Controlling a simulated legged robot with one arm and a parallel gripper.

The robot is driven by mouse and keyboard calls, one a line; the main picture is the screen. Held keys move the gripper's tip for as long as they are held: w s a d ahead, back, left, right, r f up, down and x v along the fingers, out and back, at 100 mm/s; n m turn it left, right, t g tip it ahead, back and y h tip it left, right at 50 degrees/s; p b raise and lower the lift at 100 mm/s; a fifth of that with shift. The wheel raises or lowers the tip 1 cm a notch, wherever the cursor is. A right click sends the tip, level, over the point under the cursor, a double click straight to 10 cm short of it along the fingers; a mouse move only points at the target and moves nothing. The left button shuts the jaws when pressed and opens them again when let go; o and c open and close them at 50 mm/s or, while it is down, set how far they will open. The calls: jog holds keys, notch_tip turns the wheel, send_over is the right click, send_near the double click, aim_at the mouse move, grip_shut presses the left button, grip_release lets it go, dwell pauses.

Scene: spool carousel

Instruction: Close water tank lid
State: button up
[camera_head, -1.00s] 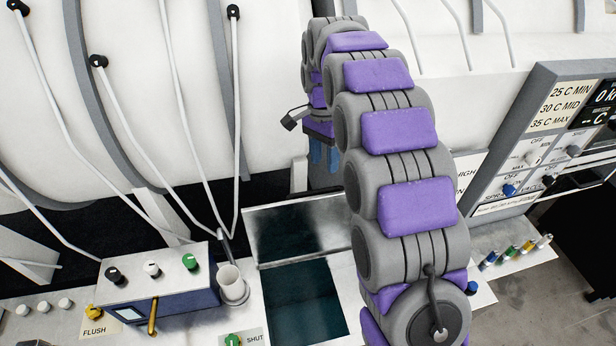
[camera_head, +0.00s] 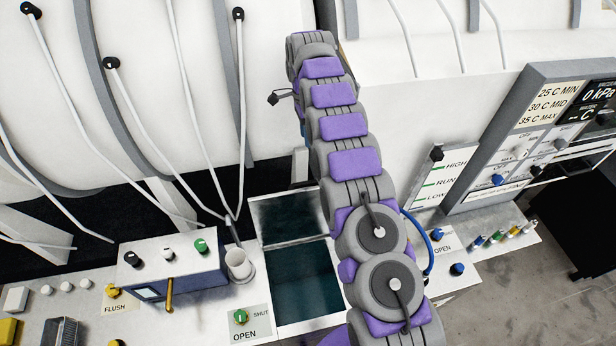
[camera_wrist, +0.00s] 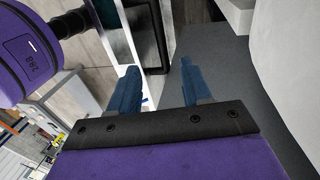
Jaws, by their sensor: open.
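The water tank lid (camera_head: 284,219) is a metallic flat panel, raised open along the back edge of the tank opening. The water tank (camera_head: 303,285) is a square, dark teal opening in the white counter, in front of the lid. My arm stretches over the tank's right side and hides part of that edge. My gripper is hidden behind the arm in the head view, beyond the lid. In the wrist view my gripper (camera_wrist: 158,88) has two blue fingers spread apart with nothing between them. Neither finger is seen touching the lid.
Left of the tank stand a cup (camera_head: 239,265) and a blue control box (camera_head: 172,268) with knobs. A green valve knob (camera_head: 240,317) sits by the tank's front left. A sloped control panel (camera_head: 545,135) stands at right. White tubes hang behind on the left.

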jog(key=d+f+b, duration=0.3)
jog(key=d+b, duration=0.1)
jog(key=d, duration=0.1)
jog(key=s+a+f+b, duration=0.1)
jog(key=a+f+b, duration=0.3)
jog(key=a+b, duration=0.15)
jog(key=d+f+b, duration=0.1)
jog(key=f, duration=0.2)
jog(key=s+d+f+b, duration=0.1)
jog(key=d+f+b, duration=0.1)
jog(key=f, duration=0.1)
jog(key=s+d+f+b, duration=0.1)
jog(key=f+b, duration=0.1)
jog(key=f, duration=0.1)
jog(key=shift+s+d+f, duration=0.15)
jog(key=shift+s+d, duration=0.1)
jog(key=shift+d, duration=0.5)
jog(key=a, duration=0.3)
jog(key=shift+a+f, duration=0.1)
jog(key=shift+f, duration=0.05)
jog(key=c, duration=0.4)
jog(key=shift+a, duration=0.1)
jog(key=shift+c, duration=0.5)
jog(key=shift+d, duration=1.1)
grip_shut()
jog(key=shift+a, duration=0.1)
